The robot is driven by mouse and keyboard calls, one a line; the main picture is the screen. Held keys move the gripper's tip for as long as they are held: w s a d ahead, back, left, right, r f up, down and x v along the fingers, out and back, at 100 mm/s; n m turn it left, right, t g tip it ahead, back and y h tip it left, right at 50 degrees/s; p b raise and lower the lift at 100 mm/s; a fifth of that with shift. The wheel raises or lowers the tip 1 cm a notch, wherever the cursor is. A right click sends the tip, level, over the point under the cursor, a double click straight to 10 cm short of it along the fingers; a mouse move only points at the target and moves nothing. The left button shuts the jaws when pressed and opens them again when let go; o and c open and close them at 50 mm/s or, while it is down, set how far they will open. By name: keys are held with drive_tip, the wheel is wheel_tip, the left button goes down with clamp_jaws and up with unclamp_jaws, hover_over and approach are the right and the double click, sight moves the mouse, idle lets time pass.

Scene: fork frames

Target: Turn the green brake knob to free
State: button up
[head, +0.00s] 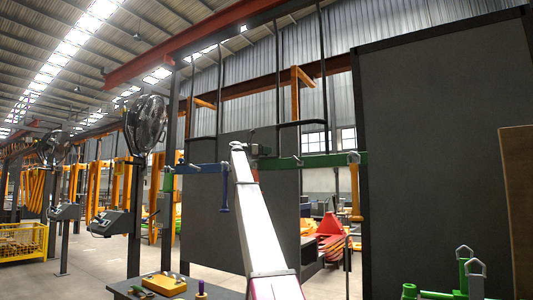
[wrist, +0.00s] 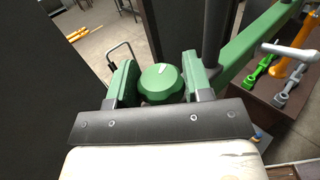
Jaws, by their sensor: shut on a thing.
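The green brake knob (wrist: 161,84) is in the middle of the wrist view, round, with a short white mark on its face pointing up and slightly right. My gripper (wrist: 160,76) is shut on the knob, one green-faced finger on its left and one on its right. In the head view my gripper (head: 259,150) is at the end of my raised white arm, beside the green beam (head: 315,160). The knob cannot be made out there. No lettering around the knob is readable.
A dark panel (head: 440,140) stands at right. Green and grey fittings (wrist: 295,80) lie on a brown surface right of the knob.

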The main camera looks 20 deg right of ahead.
drive_tip(key=shift+m+g, duration=0.6)
drive_tip(key=shift+g, duration=0.4)
drive_tip(key=o, duration=0.9)
drive_tip(key=shift+a, duration=0.1)
drive_tip(key=w+a, duration=0.1)
drive_tip(key=a, duration=0.9)
drive_tip(key=shift+w+a, duration=0.25)
drive_tip(key=shift+a, duration=0.05)
